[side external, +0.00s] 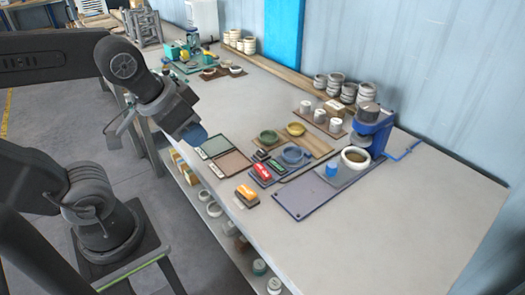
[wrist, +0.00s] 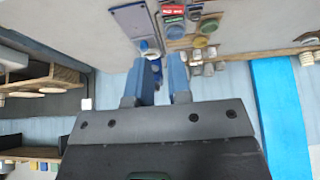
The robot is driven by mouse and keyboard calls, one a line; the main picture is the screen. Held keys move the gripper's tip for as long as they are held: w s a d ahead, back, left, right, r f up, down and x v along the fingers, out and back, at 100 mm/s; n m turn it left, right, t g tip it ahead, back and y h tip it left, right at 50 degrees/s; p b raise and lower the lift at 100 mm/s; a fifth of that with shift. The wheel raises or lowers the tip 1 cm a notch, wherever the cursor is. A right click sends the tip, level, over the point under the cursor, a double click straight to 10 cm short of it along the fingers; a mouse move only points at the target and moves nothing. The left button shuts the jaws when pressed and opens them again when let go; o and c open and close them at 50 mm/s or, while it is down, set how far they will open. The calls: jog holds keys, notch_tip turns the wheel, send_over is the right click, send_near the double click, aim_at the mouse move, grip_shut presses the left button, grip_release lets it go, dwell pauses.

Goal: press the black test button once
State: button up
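A small black block (side external: 261,155), which I take to be the black test button, sits in a cluster on the bench in the side view. A red block (side external: 262,171) and a green block (side external: 276,165) are right beside it. My gripper (side external: 194,135) hangs above the bench's near edge, left of the cluster and apart from it. In the wrist view my gripper (wrist: 159,85) shows two blue fingers with a clear gap and nothing between them. The red block (wrist: 172,10) shows at the top of that view; I cannot clearly make out the black button there.
An orange block (side external: 246,195) lies in front of the cluster. Green and brown panels (side external: 226,160) lie to its left. The bench's right front is clear.

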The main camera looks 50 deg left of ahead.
grip_shut()
dwell(0.8)
